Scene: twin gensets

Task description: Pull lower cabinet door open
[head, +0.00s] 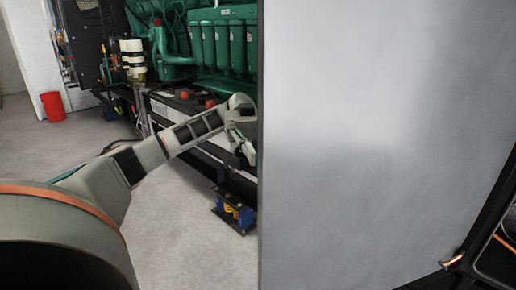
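A large flat grey panel, which looks like the cabinet door (375,140), fills the right half of the head view. Its dark left edge stands upright near the middle of the picture. My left arm comes in from the lower left and reaches up to that edge. My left gripper (243,140) is at the edge, partly cut off by the panel. Its fingertips are too small and hidden to tell whether they are open, or whether they touch the panel. No handle shows on the visible face. My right gripper is not in view.
A green engine (220,40) stands behind on a dark base. A small blue and black unit (234,212) sits low, left of the panel. A red bucket (53,106) stands far left. Dark framing with a copper-coloured pipe (453,260) is at lower right. Grey floor lies open at left.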

